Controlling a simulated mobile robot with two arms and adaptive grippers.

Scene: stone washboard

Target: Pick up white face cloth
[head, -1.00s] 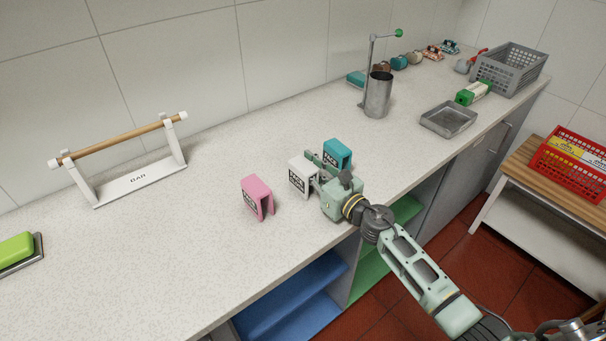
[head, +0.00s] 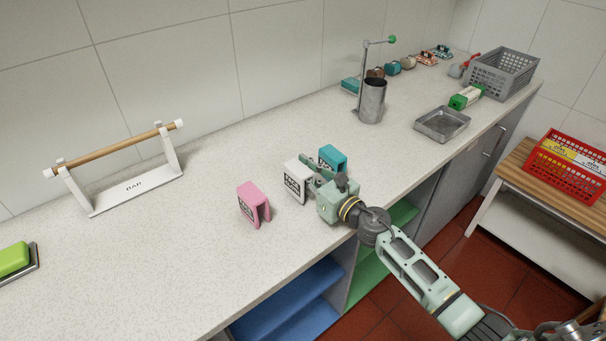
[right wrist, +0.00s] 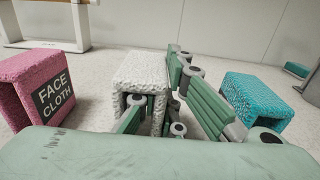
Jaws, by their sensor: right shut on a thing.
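The white face cloth (head: 295,181) stands folded on the counter, its dark label facing the front left. It also shows in the middle of the right wrist view (right wrist: 143,72). My right gripper (head: 312,172) reaches it from the right and is shut on it, one finger on its near side and the other partly hidden. In the right wrist view the green fingers (right wrist: 150,112) lie against and under the cloth. The cloth looks upright and at counter level; I cannot tell whether it is lifted. My left gripper is not in view.
A pink face cloth (head: 252,203) stands to the left and a teal cloth (head: 333,158) close behind right. A bar stand (head: 130,187) is at the back left. A metal cup (head: 371,101) and tray (head: 442,124) stand further right.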

